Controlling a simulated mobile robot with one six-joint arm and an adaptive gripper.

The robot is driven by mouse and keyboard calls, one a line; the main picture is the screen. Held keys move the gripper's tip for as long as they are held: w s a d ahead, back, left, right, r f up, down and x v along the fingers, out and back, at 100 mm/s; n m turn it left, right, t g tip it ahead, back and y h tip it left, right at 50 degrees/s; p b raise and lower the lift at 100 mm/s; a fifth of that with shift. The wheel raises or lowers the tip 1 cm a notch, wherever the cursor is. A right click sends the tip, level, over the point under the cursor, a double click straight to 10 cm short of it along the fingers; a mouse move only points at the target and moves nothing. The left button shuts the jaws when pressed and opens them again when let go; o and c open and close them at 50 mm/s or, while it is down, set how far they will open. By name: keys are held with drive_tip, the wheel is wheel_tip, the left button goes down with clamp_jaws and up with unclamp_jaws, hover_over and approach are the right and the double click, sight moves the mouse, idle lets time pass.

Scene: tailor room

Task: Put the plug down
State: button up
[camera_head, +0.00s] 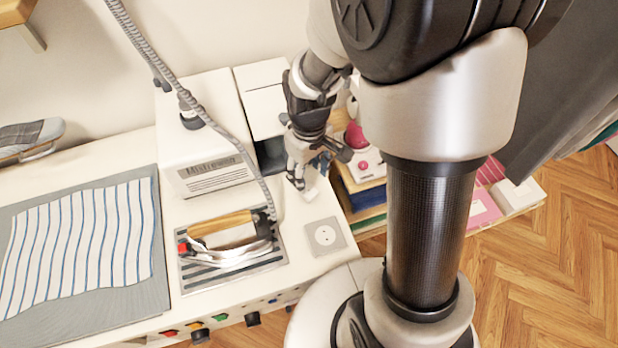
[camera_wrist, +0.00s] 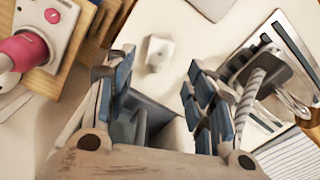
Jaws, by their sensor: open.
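The white plug (camera_head: 311,194) rests on the white table top, close to the table's right edge. In the wrist view the plug (camera_wrist: 160,52) lies just beyond the fingertips, about midway between them, with clear white surface around it. My gripper (camera_head: 309,177) is above the table beside the plug. Its blue-padded fingers (camera_wrist: 160,72) are spread apart with nothing between them. A wall-type socket (camera_head: 325,236) sits on the table in front of the plug, apart from it.
An iron (camera_head: 232,241) stands on a striped metal rest to the left. Behind it is a white steam station (camera_head: 205,165) with a grey hose. Striped cloth (camera_head: 80,240) lies farther left. A pink-and-white device (camera_head: 366,160) stands on shelving right of the table edge.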

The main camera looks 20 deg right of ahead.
drive_tip(key=s+r+m+t+p, duration=0.1)
drive_tip(key=s+r, duration=0.2)
drive_tip(key=r, duration=0.6)
drive_tip(key=s+r+m+t+p, duration=0.1)
drive_tip(key=s+r, duration=0.3)
drive_tip(key=r, duration=0.4)
drive_tip(key=s+r+m+t, duration=0.2)
drive_tip(key=s+r, duration=0.2)
drive_tip(key=s, duration=0.4)
drive_tip(key=shift+r+m+t, duration=0.3)
drive_tip(key=shift+r, duration=0.05)
